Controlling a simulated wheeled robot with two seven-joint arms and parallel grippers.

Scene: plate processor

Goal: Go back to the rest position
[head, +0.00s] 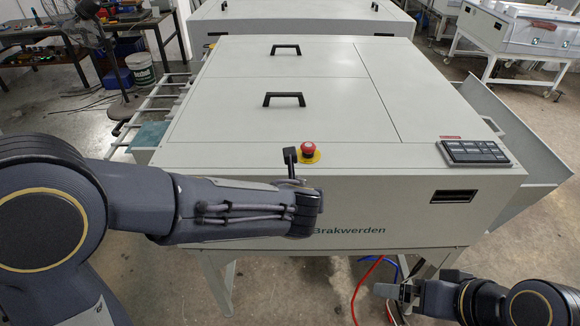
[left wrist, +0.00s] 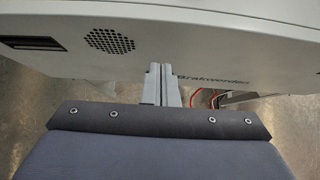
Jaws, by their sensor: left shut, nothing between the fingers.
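The plate processor is a large light-grey machine (head: 250,110) with two black handles on its lid. A red emergency stop button (head: 308,149) on a yellow base sits near its front edge. My left arm stretches across the machine's front, its wrist just below the button. My left gripper (left wrist: 161,84) shows in the left wrist view with its two grey fingers together, empty, before the front panel; the head view hides its fingertips. My right gripper (head: 392,292) is low at the lower right of the head view, below the machine's body; its finger gap is unclear.
A black keypad (head: 474,152) lies on the machine's top right, above a dark front slot (head: 454,196). Red and blue hoses (head: 366,285) hang near my right gripper. A metal roller rack (head: 165,95) is at the left. Open floor shows at the right.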

